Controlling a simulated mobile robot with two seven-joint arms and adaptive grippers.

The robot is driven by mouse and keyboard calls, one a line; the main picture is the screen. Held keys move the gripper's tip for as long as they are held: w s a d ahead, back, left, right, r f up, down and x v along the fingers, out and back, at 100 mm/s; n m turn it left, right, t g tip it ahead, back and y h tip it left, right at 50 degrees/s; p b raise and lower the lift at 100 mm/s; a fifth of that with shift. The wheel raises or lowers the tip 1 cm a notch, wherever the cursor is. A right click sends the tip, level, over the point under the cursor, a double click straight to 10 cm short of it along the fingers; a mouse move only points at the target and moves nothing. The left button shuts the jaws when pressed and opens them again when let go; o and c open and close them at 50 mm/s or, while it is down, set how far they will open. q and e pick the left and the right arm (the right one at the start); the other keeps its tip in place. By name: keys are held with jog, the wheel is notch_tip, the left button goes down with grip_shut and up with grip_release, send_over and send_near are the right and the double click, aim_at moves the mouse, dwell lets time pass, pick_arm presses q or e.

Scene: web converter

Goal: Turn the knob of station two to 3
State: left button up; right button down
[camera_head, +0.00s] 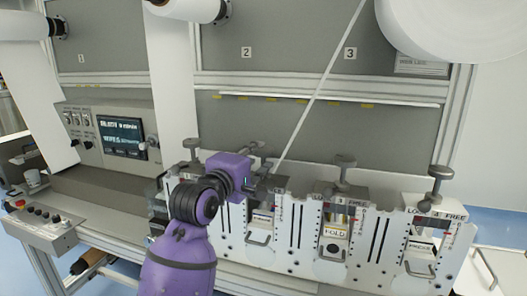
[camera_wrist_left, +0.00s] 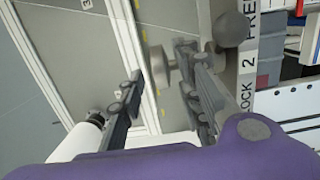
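The station two knob (camera_head: 252,148) is a grey metal T-shaped handle on top of the white station panel (camera_head: 290,215), partly hidden by my left gripper (camera_head: 265,178). In the left wrist view, the plate marked LOCK 2 FREE (camera_wrist_left: 247,75) runs beside a round grey knob end (camera_wrist_left: 231,29). My left gripper (camera_wrist_left: 158,82) has its two fingers apart, and a grey metal knob part (camera_wrist_left: 162,64) shows in the gap between them. I cannot tell whether the fingers touch it. The knob's setting is not readable. My right gripper is not in view.
Similar knobs stand at station one (camera_head: 190,146), station three (camera_head: 343,162) and station four (camera_head: 437,176). A lit display (camera_head: 121,136) is at left. A white web strand (camera_head: 318,85) runs down behind my gripper. A large white roll (camera_head: 455,25) hangs at upper right.

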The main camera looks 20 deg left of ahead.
aim_at(259, 155)
pick_arm(q)
jog(key=w, duration=0.4)
jog(key=shift+w+d, duration=0.1)
jog(key=shift+d, duration=0.3)
grip_shut()
